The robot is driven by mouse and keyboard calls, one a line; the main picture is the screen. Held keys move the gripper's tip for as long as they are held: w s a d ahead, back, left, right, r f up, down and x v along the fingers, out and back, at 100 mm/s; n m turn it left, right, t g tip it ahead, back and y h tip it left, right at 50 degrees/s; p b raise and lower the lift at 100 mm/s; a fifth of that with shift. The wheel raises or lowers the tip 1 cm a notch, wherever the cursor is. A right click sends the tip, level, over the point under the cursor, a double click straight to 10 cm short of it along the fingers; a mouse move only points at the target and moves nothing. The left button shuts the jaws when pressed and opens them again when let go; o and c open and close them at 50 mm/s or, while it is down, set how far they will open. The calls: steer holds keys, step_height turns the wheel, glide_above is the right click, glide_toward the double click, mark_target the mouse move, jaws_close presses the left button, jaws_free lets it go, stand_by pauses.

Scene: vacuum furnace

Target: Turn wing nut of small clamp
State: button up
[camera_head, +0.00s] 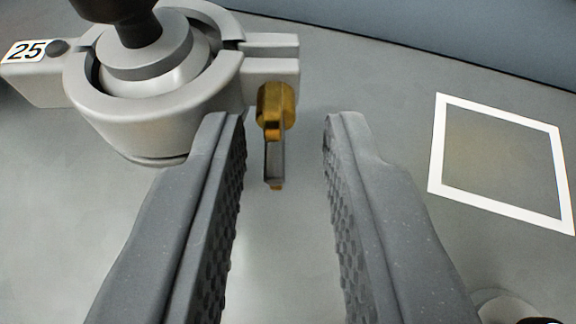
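The small clamp (150,118) is a light grey ring at the upper left, around a stepped round flange (150,55) with a dark stem rising from it. The clamp's two lugs (272,68) point right. A brass wing nut (275,105) sits below the front lug, with a grey bolt end (274,160) running down in the picture from it. My gripper (285,122) is open. Its two grey, textured fingers stand on either side of the wing nut and bolt end, with a gap on both sides. The left fingertip is close to the clamp ring; whether it touches I cannot tell.
A tag reading 25 (27,51) is on the clamp's left end. A white square outline (437,145) is marked on the grey surface at right. A round pale object (505,305) is cut off at the lower right. The surface between is clear.

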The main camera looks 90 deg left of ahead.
steer(key=shift+s+d, duration=0.1)
steer(key=shift+s, duration=0.05)
steer(key=shift+d+r, duration=0.15)
steer(key=shift+d, duration=0.45)
steer(key=b+v, duration=0.1)
steer(key=v, duration=0.5)
steer(key=shift+d+r, duration=0.2)
steer(key=shift+d, duration=0.05)
